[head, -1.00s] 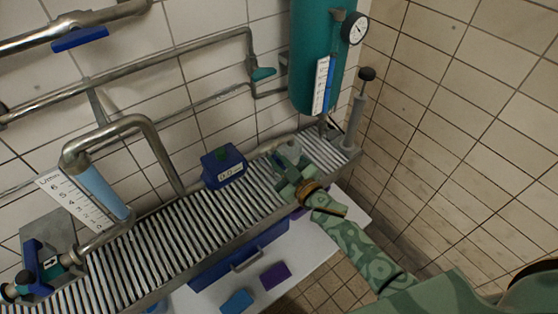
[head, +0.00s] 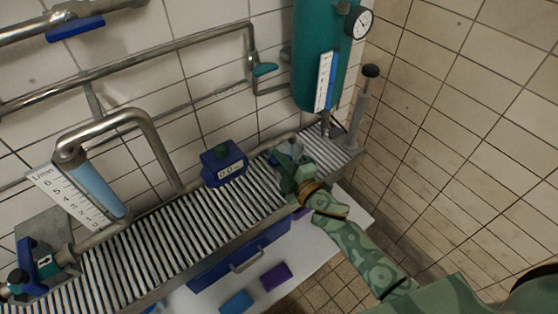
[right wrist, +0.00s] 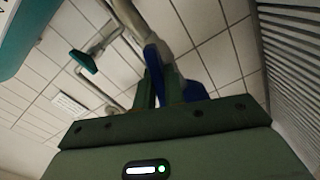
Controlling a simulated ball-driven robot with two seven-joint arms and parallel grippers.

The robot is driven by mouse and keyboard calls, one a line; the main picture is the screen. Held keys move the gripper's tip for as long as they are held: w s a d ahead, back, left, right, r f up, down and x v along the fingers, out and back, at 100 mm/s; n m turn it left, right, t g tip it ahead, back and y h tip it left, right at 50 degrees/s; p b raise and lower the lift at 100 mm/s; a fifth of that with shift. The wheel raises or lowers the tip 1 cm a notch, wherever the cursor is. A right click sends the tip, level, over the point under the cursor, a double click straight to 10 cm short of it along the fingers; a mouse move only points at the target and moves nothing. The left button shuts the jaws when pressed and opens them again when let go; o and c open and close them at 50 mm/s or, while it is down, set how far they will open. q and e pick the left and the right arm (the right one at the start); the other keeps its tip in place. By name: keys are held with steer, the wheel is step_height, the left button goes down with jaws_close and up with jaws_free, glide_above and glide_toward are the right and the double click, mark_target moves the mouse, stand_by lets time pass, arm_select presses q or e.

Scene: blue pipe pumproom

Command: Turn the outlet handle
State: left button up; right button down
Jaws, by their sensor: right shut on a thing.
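My right gripper (head: 287,160) is over the slatted bench, near the pipe at the foot of the teal tank. It is shut on a blue handle (right wrist: 155,62), which stands between the two green fingers in the right wrist view. The handle is largely hidden by my gripper in the head view. It sits by a grey metal pipe (right wrist: 165,28). Its exact angle cannot be told. My left gripper is not in view.
The teal tank (head: 318,60) with a gauge (head: 361,23) stands behind. A blue display box (head: 223,164) is left of my gripper. A black-knobbed pump rod (head: 362,100) rises at right. Other handles are blue (head: 76,29) and teal (head: 265,69). A drawer (head: 240,255) is below.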

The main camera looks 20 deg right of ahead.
steer(key=shift+f+n, duration=0.15)
steer(key=shift+n, duration=0.25)
steer(key=c, duration=1.5)
jaws_free()
steer(key=shift+s, duration=0.15)
steer(key=v, duration=1.6)
steer(key=shift+s, duration=0.1)
